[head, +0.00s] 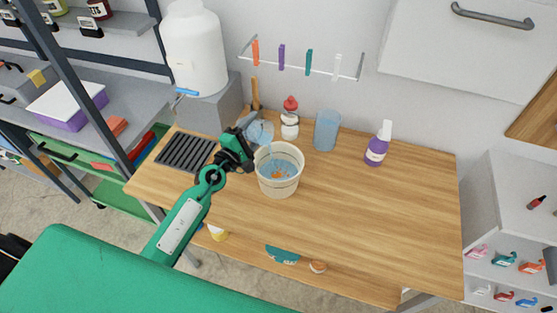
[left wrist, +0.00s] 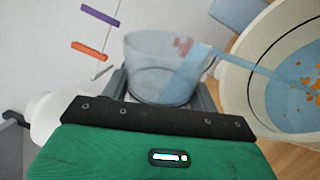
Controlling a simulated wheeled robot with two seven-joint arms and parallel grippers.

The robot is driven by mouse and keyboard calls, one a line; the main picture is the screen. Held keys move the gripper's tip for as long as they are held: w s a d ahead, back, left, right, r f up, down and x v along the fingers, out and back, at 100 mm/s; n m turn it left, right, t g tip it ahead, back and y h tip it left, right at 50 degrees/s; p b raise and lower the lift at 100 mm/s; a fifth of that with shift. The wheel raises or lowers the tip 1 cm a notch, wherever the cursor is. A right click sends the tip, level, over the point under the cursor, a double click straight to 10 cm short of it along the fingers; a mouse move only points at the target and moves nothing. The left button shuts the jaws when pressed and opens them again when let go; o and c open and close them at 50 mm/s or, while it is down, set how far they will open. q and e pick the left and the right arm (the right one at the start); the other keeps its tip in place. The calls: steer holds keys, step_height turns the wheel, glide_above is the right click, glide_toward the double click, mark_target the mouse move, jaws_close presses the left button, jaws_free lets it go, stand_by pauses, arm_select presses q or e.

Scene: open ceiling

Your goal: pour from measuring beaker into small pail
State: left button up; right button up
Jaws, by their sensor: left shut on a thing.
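The clear measuring beaker (head: 262,131) is at the upper left of the small pail, tilted towards it. My left gripper (head: 245,136) is shut on the beaker. In the left wrist view the beaker (left wrist: 160,80) sits between the fingers, and a light-blue stream runs from its lip into the pail (left wrist: 236,82). The cream pail (head: 279,184) with dark bands stands upright on the table and holds blue liquid with orange bits. My right gripper is not in view.
The wooden table (head: 370,220) is clear to the right. Behind the pail stand a red-topped bottle (head: 290,121), a blue-grey tumbler (head: 326,131) and a purple bottle (head: 377,148). A dark slatted tray (head: 184,152) lies left. A white jug (head: 195,50) stands on a grey block.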

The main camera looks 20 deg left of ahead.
arm_select(q)
steer(key=shift+s+d+r+m+p, duration=0.15)
steer(key=shift+d+r+m+p, duration=0.1)
steer(key=shift+d+m, duration=0.25)
steer(key=shift+s+d+r+m+p, duration=0.1)
steer(key=shift+s+d+r+m, duration=0.1)
steer(key=shift+d+m, duration=0.3)
stand_by(0.4)
steer(key=shift+d+r+m+h+p, duration=0.15)
steer(key=shift+r+m+h+p, duration=0.2)
steer(key=shift+m, duration=0.75)
stand_by(0.4)
